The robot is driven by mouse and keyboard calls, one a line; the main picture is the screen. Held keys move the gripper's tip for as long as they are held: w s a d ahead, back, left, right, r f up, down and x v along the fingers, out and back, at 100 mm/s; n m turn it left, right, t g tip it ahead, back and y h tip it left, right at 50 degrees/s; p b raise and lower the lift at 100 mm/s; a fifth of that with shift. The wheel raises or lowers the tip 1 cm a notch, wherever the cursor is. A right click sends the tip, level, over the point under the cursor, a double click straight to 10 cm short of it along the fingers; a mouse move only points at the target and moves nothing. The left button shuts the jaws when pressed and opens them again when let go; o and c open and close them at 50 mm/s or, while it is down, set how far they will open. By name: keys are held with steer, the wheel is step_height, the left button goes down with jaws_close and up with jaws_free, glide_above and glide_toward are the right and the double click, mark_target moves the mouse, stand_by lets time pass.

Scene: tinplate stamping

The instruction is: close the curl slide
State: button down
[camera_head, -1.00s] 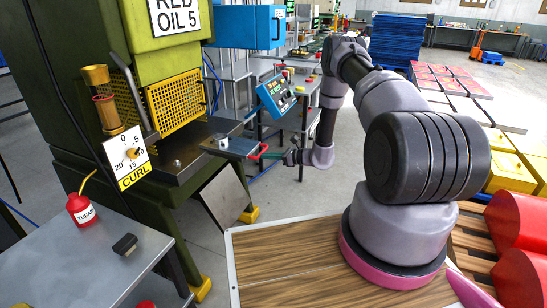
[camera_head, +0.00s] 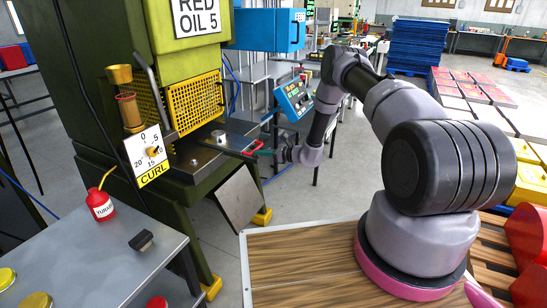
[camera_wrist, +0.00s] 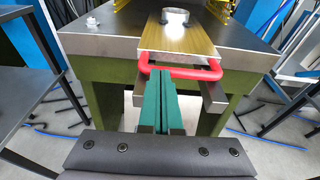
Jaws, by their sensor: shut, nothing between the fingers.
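The curl slide (camera_head: 232,146) is a flat plate with a metal ring standing on it, on the bed of the green press marked CURL. In the wrist view the slide (camera_wrist: 178,38) shows a brassy top, and its front end reaches past the bed's front edge. Its red loop handle (camera_wrist: 205,75) sticks out toward me, and also shows in the head view (camera_head: 251,153). My gripper (camera_wrist: 162,72) is shut and empty, with green fingers pointing at the handle's front bar. The tips overlap the bar in view; I cannot tell whether they touch it. In the head view my gripper (camera_head: 258,153) is at the handle.
The press has a yellow mesh guard (camera_head: 195,100) and a CURL dial (camera_head: 148,155). A grey table (camera_head: 95,260) with a red oil can (camera_head: 101,206) is at the lower left. A sloped metal chute (camera_head: 238,197) hangs below the bed.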

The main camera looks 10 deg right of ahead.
mark_target(246, 148)
steer(key=x, duration=0.3)
steer(key=r+x, duration=0.1)
steer(key=x, duration=0.3)
steer(key=shift+w+a+r, duration=0.2)
steer(key=shift+w, duration=0.05)
